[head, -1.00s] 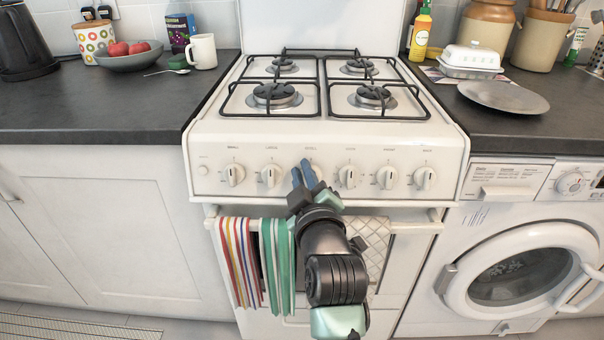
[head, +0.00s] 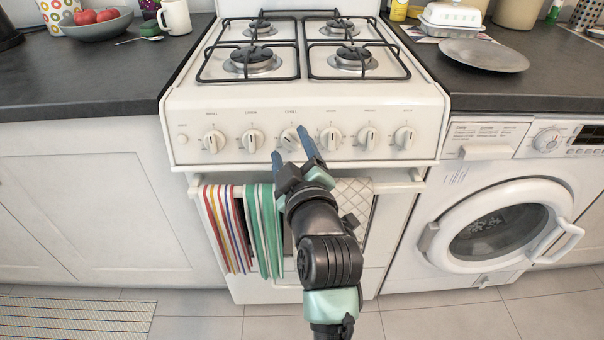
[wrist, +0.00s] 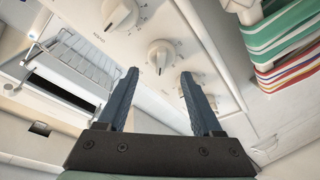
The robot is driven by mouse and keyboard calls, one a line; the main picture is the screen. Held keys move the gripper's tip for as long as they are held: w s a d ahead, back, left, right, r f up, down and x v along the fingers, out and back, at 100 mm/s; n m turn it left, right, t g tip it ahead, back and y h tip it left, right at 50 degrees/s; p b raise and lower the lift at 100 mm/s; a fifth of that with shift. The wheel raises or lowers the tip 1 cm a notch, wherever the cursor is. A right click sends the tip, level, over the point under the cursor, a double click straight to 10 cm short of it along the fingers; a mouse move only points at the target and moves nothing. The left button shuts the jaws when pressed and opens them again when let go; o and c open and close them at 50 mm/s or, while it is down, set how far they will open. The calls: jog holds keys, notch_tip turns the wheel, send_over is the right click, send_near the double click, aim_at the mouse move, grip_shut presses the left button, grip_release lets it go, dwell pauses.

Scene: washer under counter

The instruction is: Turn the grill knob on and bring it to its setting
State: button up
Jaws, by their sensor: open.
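The grill knob (head: 291,138) is a round white knob with a raised grip on the cooker's front panel, under the grill label. Part of it is hidden behind my fingers in the head view. My gripper (head: 292,149) is open and empty in front of it, with a blue finger to each side in the picture. In the wrist view, a knob that appears to be the grill knob (wrist: 162,55) shows beyond and between the fingertips of my gripper (wrist: 158,74). A gap seems to remain, but contact is hard to judge. The knob's exact setting is unclear.
Neighbouring knobs (head: 252,140) (head: 331,138) sit close on both sides. Striped towels (head: 262,230) hang from the oven rail below. The hob (head: 305,100) with its black pan supports is above. A washing machine (head: 500,225) stands right; white cupboards stand left.

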jog(key=s+d, duration=0.2)
jog(key=s, duration=0.8)
jog(key=shift+r, duration=0.3)
jog(key=shift+w, duration=0.1)
grip_shut()
dwell(1.0)
